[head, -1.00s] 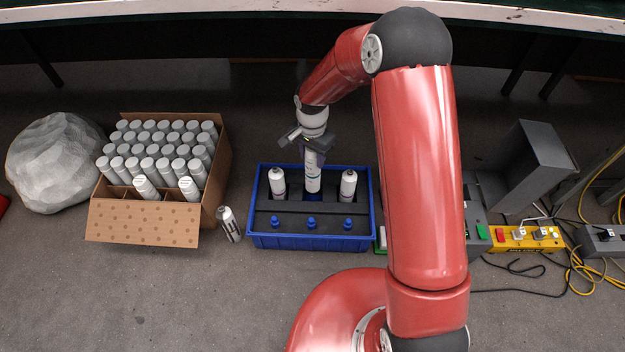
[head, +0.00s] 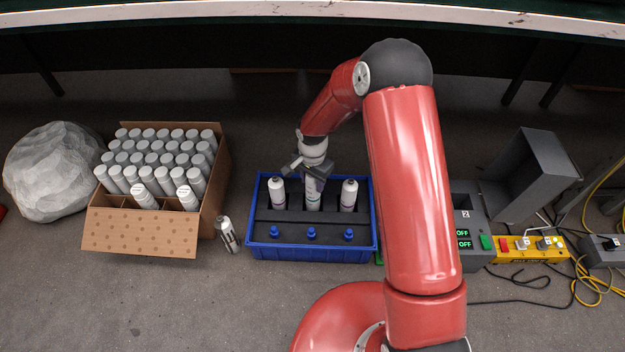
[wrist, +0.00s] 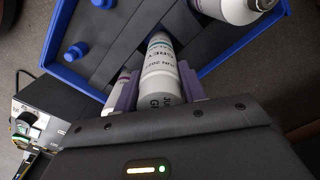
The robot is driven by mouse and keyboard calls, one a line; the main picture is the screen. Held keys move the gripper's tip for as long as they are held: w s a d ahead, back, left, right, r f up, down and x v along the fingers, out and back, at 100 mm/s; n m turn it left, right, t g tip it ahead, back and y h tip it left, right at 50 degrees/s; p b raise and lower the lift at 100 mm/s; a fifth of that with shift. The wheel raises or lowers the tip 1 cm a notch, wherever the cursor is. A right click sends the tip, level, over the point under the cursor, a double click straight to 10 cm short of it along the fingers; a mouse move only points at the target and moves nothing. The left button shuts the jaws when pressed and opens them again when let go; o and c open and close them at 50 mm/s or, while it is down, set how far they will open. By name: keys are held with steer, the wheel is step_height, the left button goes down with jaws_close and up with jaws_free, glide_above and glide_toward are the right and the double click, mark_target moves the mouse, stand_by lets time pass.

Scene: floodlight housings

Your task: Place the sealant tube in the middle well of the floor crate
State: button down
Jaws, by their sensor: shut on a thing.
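The sealant tube (head: 313,196) is white with printed text and stands upright at the middle well of the blue floor crate (head: 312,252). In the wrist view the tube (wrist: 160,85) points down between dark dividers of the crate (wrist: 215,62). My gripper (head: 312,178) is shut on the tube's upper part; its purple fingers (wrist: 155,88) clasp both sides. The tube's lower end is hidden in the crate, so I cannot tell whether it rests on the bottom. Two similar white tubes stand in the left well (head: 277,193) and right well (head: 349,195).
Several blue caps (head: 311,234) line the crate's front. A cardboard box (head: 140,232) of tubes stands left, with a loose can (head: 229,234) between it and the crate. A grey control box (head: 466,230) and yellow power strip (head: 530,249) lie right.

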steer(key=shift+f, duration=0.35)
steer(key=c, duration=0.8)
jaws_free()
step_height(320, 180, up, 13)
steer(key=p, duration=0.2)
steer(key=shift+r+p, duration=0.15)
steer(key=shift+p, duration=0.15)
